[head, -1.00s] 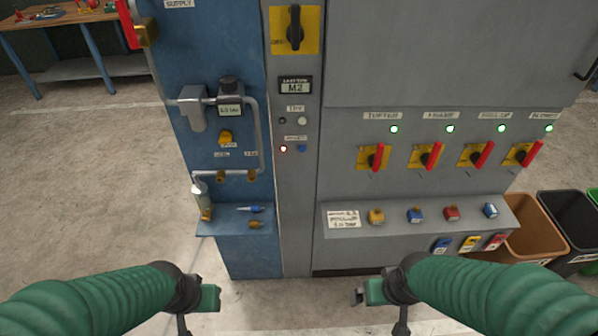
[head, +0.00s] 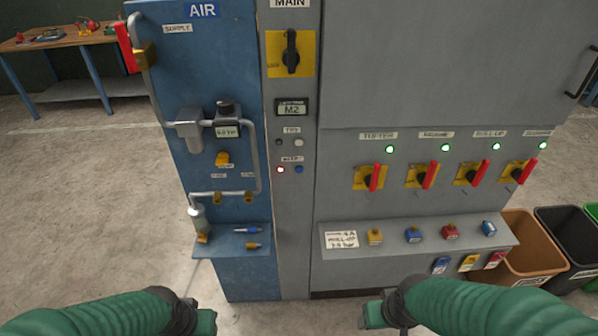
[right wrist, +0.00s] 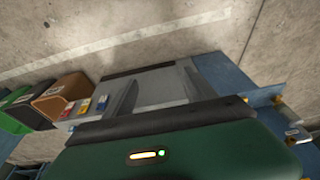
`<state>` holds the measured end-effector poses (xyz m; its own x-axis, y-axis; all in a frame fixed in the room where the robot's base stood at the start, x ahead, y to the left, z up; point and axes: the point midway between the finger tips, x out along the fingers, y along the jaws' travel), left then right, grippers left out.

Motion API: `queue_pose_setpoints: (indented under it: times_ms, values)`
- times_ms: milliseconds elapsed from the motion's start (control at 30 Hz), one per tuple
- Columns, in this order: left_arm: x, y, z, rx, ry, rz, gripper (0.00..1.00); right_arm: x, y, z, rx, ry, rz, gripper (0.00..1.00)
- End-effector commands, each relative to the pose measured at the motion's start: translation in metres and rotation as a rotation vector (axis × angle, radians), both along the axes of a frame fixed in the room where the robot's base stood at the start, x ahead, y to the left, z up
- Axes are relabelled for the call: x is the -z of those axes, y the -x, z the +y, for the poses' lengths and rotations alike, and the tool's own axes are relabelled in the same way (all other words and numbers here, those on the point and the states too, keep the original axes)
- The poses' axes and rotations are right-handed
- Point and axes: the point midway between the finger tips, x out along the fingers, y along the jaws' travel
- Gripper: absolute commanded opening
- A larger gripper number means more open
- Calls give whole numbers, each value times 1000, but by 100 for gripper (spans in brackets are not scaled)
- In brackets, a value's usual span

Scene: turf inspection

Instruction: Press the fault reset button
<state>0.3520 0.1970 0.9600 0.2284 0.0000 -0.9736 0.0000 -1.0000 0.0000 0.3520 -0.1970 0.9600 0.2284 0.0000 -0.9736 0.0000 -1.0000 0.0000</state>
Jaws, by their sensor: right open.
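A grey control column (head: 291,215) stands between a blue air panel and a grey cabinet. Below its M2 display (head: 292,108) are a dark and a pale round fitting. My right gripper (head: 370,314) is open, low in front of the cabinet. Both are well below the button, touching nothing visible.
The blue air panel (head: 228,265) carries pipes, a gauge and a small shelf. The cabinet has several red-handled switches under green lamps and a ledge (head: 390,262) with coloured padlocks. Bins (head: 530,245) stand at right, a workbench (head: 70,88) at back left.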

Motion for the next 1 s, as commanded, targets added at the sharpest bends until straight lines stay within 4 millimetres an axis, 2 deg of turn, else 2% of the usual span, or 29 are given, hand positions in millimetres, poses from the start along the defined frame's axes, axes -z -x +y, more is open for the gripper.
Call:
queue_pose_setpoints:
  times_ms: [67, 467, 1000]
  values:
    - [0, 0, 0, 0, 0, 0, 36, 0, 0, 0, 0, 0, 0, 53]
    - [0, 0, 0, 0, 0, 0, 36, 0, 0, 0, 0, 0, 0, 0]
    - [0, 0, 0, 0, 0, 0, 36, 0, 0, 0, 0, 0, 0, 0]
